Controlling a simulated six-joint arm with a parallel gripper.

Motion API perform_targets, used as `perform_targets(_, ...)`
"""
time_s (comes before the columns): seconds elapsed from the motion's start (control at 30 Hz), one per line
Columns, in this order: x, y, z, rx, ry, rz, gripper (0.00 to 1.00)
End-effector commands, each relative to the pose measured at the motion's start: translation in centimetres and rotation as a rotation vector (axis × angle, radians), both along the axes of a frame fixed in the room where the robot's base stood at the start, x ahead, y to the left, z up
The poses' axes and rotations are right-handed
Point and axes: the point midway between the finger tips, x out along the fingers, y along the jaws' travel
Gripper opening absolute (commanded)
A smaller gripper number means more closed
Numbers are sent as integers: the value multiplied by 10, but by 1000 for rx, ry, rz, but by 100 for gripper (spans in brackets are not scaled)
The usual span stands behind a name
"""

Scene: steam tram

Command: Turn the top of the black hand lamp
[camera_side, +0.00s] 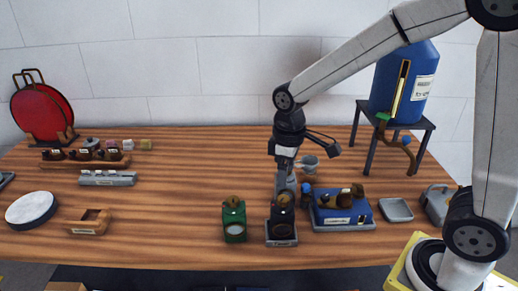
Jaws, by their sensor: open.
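The black hand lamp (281,228) stands upright on a small grey plate (281,243) near the front middle of the table. It has a round brownish part at its top (283,201). My gripper (286,185) points down from above, at or just behind the top of the lamp. It is open. The fingertips are small and partly hidden around the lamp top, so I cannot tell whether they touch it.
A green lamp (234,222) stands close left of the black one. A blue box with brown parts (345,213) is close right. A grey tray (396,209) lies farther right, before a blue tank (405,80) on a stand.

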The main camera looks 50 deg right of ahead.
Motion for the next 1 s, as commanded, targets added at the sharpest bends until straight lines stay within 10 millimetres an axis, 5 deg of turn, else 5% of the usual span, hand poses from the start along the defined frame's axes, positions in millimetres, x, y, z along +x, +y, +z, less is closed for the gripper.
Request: perform_targets(1.0, 2, 2, 0, -1, 0, -1302, 81)
